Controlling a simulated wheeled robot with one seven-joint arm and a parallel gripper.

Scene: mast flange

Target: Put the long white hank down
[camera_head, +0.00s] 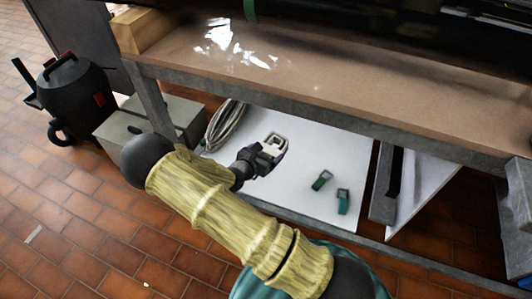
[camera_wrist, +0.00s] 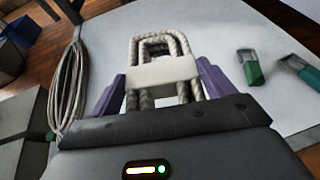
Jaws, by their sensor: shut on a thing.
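The long white hank (camera_wrist: 160,73) is a looped white rope with a broad white band around its middle. It sits between the two purple fingers of my gripper (camera_wrist: 160,92) in the wrist view, and the gripper is shut on it. In the head view the hank (camera_head: 275,144) shows at the end of my gripper (camera_head: 266,156), over the white lower shelf board (camera_head: 325,160). Whether the hank touches the board I cannot tell. The part of the hank nearest the palm is hidden by the gripper body.
Two green-and-grey pieces (camera_head: 321,180) (camera_head: 343,201) lie on the board to the right. A coiled grey cable or rope (camera_head: 224,125) lies at the board's left edge. The bench top (camera_head: 330,80) overhangs the shelf. Bare board shows between gripper and green pieces.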

